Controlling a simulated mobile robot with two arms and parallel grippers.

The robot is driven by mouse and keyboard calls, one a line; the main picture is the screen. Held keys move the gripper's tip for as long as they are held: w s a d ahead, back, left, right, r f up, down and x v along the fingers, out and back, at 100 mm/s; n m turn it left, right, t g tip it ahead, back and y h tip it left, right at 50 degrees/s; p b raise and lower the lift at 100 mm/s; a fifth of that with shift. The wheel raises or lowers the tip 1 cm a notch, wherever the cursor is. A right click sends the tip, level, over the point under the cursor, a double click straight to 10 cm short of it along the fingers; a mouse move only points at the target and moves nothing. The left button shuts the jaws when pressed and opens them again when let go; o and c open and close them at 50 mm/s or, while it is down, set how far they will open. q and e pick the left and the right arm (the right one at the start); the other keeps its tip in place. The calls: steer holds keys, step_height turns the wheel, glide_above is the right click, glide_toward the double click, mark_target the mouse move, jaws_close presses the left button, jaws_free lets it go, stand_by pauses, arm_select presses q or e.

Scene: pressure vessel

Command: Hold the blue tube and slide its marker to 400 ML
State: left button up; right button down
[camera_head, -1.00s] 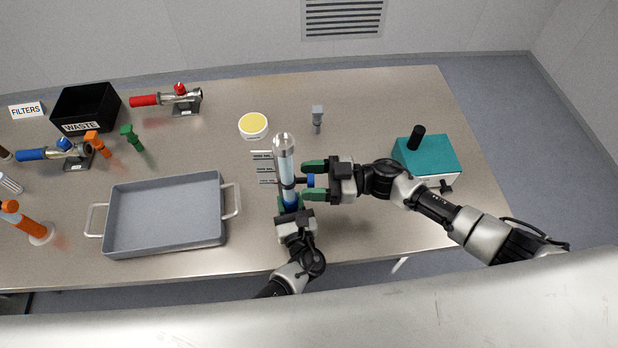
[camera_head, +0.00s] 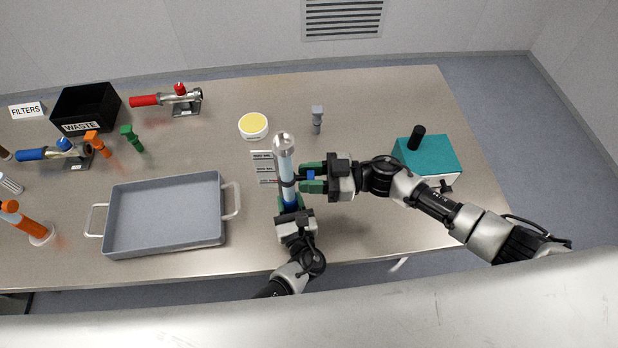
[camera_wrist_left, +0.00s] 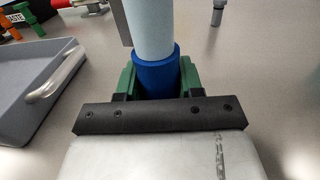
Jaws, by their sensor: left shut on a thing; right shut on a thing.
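The blue tube (camera_head: 286,163) stands upright in front of me, with a clear, silver-topped body and a blue base. Its blue base (camera_wrist_left: 157,76) also shows in the left wrist view. My left gripper (camera_head: 291,209) is shut on that base from the near side, its green fingers on either side of it. The marker is a dark ring (camera_head: 287,183) around the tube with a blue knob (camera_head: 310,175) to its right. My right gripper (camera_head: 312,178) is shut on the knob from the right. A scale plate (camera_head: 263,166) with labelled lines stands behind the tube; its numbers are too small to read.
A grey tray (camera_head: 165,212) with handles lies left of the tube. A yellow-topped round container (camera_head: 253,125) and a grey plug-like piece (camera_head: 317,118) stand behind. A teal box (camera_head: 428,157) stands at the right.

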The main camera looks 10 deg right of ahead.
mark_target(312, 173)
step_height(312, 173, up, 8)
steer(key=shift+r, duration=0.15)
arm_select(q)
steer(key=shift+f, duration=0.1)
arm_select(e)
steer(key=shift+r, duration=0.1)
arm_select(q)
steer(key=shift+s, duration=0.1)
arm_select(e)
steer(key=c, duration=0.8)
jaws_free()
steer(key=shift+d, duration=0.25)
steer(key=d, duration=0.7)
steer(key=s+d, duration=0.1)
steer(key=d, duration=0.3)
steer(key=shift+s+d, duration=0.1)
steer(key=shift+d, duration=0.15)
